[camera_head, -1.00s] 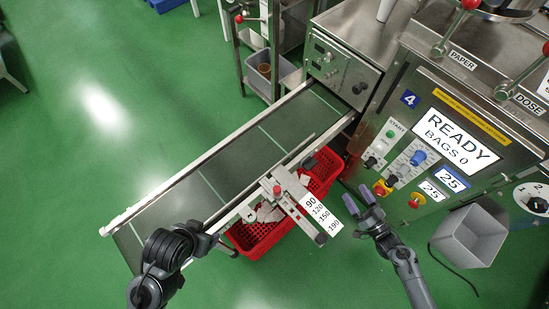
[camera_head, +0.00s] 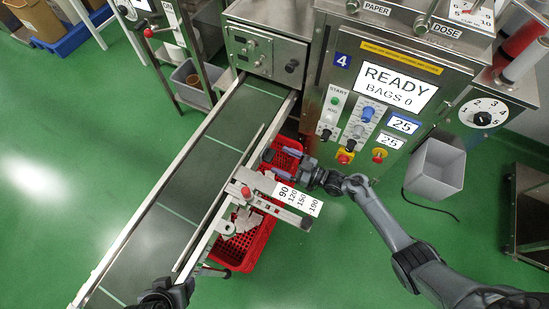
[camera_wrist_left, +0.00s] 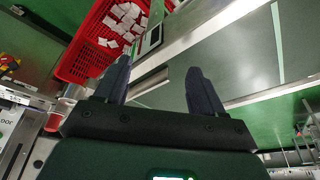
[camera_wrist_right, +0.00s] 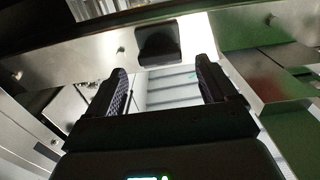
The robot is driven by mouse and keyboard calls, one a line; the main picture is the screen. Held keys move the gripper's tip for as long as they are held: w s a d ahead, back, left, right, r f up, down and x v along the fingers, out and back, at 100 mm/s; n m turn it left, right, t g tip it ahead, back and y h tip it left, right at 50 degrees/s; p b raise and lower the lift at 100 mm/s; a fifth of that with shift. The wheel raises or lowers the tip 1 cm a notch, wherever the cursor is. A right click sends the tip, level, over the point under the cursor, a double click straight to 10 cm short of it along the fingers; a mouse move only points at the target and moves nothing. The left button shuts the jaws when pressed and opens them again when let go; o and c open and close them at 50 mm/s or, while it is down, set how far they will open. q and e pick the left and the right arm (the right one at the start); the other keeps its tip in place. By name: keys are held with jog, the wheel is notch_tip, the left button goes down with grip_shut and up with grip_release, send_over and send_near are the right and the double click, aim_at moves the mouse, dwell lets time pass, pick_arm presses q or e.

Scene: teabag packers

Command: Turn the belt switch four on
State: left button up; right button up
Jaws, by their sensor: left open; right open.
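The conveyor belt (camera_head: 180,185) slants from machine 4 to the lower left. A small dark box (camera_head: 268,155) sits on its near rail, probably the belt switch; no label or on/off position is readable. My right gripper (camera_head: 286,163) is open and empty, its fingers just right of this box. In the right wrist view a black block (camera_wrist_right: 158,42) on a metal rail lies just beyond the open fingertips (camera_wrist_right: 163,70), apparently untouched. My left gripper is mostly cut off at the bottom of the head view; its wrist view shows open, empty fingers (camera_wrist_left: 157,75) near the belt edge.
A red basket (camera_head: 240,257) with white teabags stands under the near rail. A slide with a size scale (camera_head: 290,195) juts out close to my right gripper. The machine panel (camera_head: 385,95) reads READY, BAGS 0. A grey bin (camera_head: 435,165) hangs right.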

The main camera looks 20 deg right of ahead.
aim_at(273, 157)
jog(key=shift+b+x, duration=0.4)
jog(key=shift+x, duration=1.55)
jog(key=c, duration=1.1)
jog(key=shift+o, duration=0.2)
jog(key=shift+m, duration=0.3)
jog(key=m+p, duration=0.1)
jog(key=m, duration=0.7)
jog(key=m+p, duration=0.2)
jog(key=m, duration=0.7)
jog(key=shift+w+d+f, duration=0.1)
jog(key=shift+d+f, duration=0.05)
jog(key=shift+f, duration=0.05)
jog(key=shift+m, duration=0.3)
